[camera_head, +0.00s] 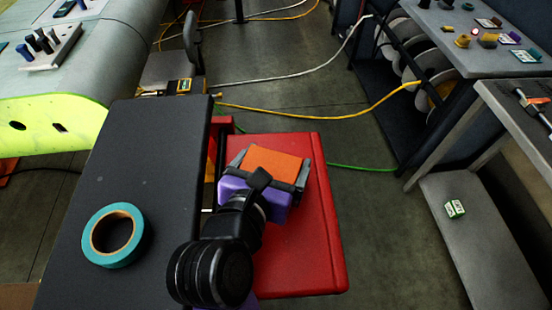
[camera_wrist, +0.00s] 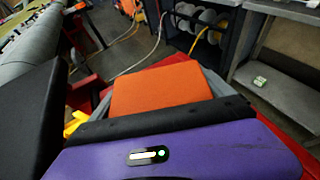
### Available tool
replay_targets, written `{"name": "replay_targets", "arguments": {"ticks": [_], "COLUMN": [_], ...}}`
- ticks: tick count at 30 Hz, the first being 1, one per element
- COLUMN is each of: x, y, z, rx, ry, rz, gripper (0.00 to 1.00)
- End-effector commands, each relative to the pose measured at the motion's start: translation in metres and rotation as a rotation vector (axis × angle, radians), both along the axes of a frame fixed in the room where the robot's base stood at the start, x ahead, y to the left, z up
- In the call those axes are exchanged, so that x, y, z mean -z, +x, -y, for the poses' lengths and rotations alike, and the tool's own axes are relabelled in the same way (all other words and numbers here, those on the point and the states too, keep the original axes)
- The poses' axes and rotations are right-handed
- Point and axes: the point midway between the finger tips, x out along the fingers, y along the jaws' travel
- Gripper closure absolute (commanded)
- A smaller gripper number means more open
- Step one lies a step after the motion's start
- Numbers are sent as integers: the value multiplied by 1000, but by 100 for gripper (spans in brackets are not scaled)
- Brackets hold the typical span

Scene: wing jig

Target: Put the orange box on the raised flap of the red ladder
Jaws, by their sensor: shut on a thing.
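The orange box (camera_head: 272,163) is between the fingers of my gripper (camera_head: 273,172), and it also fills the middle of the wrist view (camera_wrist: 160,88). The gripper is shut on it. The box is over the red flap of the ladder (camera_head: 312,238), which reaches out beside the dark table top. I cannot tell whether the box touches the flap, as its underside is hidden. My purple gripper body (camera_wrist: 190,152) hides the near side of the box in the wrist view.
A dark table top (camera_head: 150,175) with a teal tape roll (camera_head: 113,235) lies left of the flap. A wing with a lime-green edge (camera_head: 50,118) is at the upper left. Workbenches (camera_head: 460,50) stand at the right. A yellow cable (camera_head: 325,112) crosses the floor behind.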

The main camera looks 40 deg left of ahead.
Motion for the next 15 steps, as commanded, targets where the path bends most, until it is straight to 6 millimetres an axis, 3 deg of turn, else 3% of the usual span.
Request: {"name": "replay_targets", "arguments": {"ticks": [12, 13, 15], "x": [6, 7, 6], "y": [0, 0, 0], "z": [0, 0, 0], "rx": [-1, 0, -1], "ry": [2, 1, 1], "rz": [0, 0, -1], "gripper": [59, 7, 0]}}
